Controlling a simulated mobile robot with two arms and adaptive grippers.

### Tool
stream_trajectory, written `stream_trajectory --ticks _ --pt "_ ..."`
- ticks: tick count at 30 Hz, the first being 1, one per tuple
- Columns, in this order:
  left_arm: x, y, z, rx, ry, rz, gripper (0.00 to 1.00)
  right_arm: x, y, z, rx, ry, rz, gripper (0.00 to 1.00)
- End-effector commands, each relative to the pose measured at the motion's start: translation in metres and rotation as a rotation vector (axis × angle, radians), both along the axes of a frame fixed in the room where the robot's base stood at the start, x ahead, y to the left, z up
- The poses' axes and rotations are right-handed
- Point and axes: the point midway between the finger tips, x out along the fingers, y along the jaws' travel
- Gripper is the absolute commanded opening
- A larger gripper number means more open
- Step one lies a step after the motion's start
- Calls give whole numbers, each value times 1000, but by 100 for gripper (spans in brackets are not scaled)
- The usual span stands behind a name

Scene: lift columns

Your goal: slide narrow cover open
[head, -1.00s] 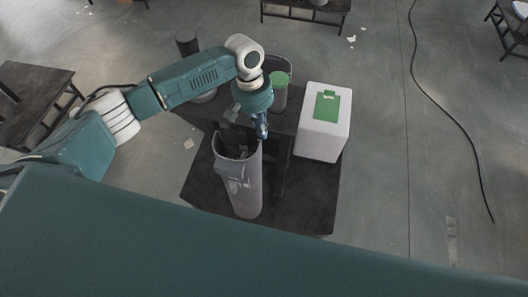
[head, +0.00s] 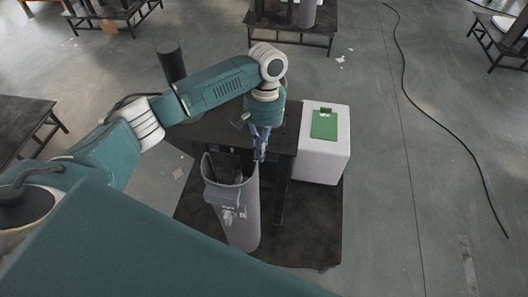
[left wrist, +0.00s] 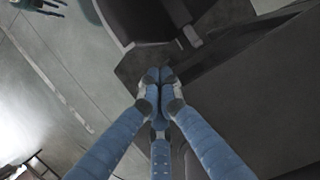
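My left gripper (head: 261,155) points down beside the right rim of a tall grey round bin (head: 243,222) in the head view. In the left wrist view its blue fingers (left wrist: 160,78) meet at their tips, with nothing visible between them. A white box (head: 319,162) with a green panel (head: 324,124) on top stands to its right, apart from it. I cannot tell which part is the narrow cover. The wrist view shows a dark surface with a small grey block (left wrist: 193,37) beyond the fingertips. My right gripper is not identifiable in any view.
A dark table (head: 205,128) stands behind the bin, with a dark cylinder (head: 171,62) at its back left. A dark base plate (head: 310,238) lies under the bin and box. A black cable (head: 432,112) runs over open floor at the right.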

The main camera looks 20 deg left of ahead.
Motion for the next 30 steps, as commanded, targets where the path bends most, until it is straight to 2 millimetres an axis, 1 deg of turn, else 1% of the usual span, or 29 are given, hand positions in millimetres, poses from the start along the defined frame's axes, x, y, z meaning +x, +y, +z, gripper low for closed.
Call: stream_trajectory --ticks 1,6,12,18,26,30 --pt "-4 0 -8 3 4 0 0 -1 -4 5 -4 1 0 40" --pt "-11 -1 -39 1 3 1 0 -3 -9 11 -11 4 0 40" --pt "-16 -3 -63 1 1 0 0 -3 -9 14 -11 5 -1 40" --pt "-17 -3 -71 0 -2 -1 0 -3 -5 15 -6 5 -3 40" --pt "-17 -3 -71 0 -1 -1 0 -4 4 15 4 5 -5 40" --pt "-20 -4 -68 -1 2 0 0 -3 4 25 4 5 -4 40"
